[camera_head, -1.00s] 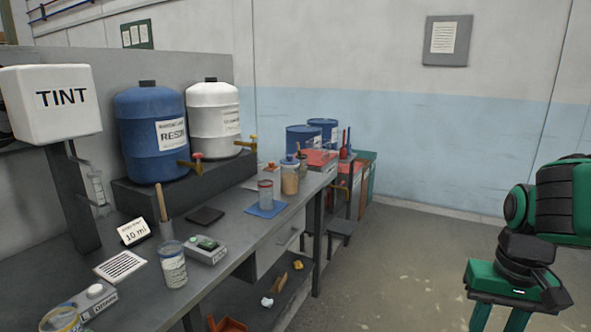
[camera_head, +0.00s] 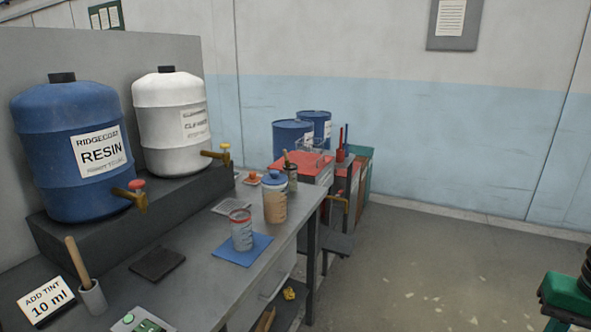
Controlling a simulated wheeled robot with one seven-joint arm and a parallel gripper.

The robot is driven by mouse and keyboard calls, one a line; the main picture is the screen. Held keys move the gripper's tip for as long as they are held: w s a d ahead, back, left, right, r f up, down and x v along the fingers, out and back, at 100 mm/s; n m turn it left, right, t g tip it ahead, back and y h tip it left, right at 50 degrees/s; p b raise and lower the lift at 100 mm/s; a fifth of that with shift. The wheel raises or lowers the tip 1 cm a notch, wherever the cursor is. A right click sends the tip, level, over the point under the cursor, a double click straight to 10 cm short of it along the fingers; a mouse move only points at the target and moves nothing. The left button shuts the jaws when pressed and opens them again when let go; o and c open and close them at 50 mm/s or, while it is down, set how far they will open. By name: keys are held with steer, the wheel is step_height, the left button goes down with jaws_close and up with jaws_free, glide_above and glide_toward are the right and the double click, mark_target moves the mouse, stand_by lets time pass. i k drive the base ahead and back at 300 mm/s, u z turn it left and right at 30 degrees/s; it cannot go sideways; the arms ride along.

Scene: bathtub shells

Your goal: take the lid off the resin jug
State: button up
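A jar with a blue lid (camera_head: 274,178) and a tan body (camera_head: 275,205) stands upright near the far end of the bench, its lid on. An open-looking clear cup with a red rim (camera_head: 241,232) stands on a blue mat (camera_head: 257,249) nearer to me. A large blue drum labelled RESIN (camera_head: 72,150) with a red-handled tap sits on a raised dark step at the left. I cannot tell for sure which vessel is the resin jug; the blue-lidded jar is the clearest lidded one. Only a green part of my arm shows at the lower right; my gripper is out of view.
A white drum (camera_head: 171,125) with a yellow-handled tap stands beside the blue one. The floor (camera_head: 420,270) right of the bench is largely clear.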

mark_target(273, 179)
steer(key=u, duration=0.35)
steer(key=i, duration=1.35)
steer(key=u, duration=0.7)
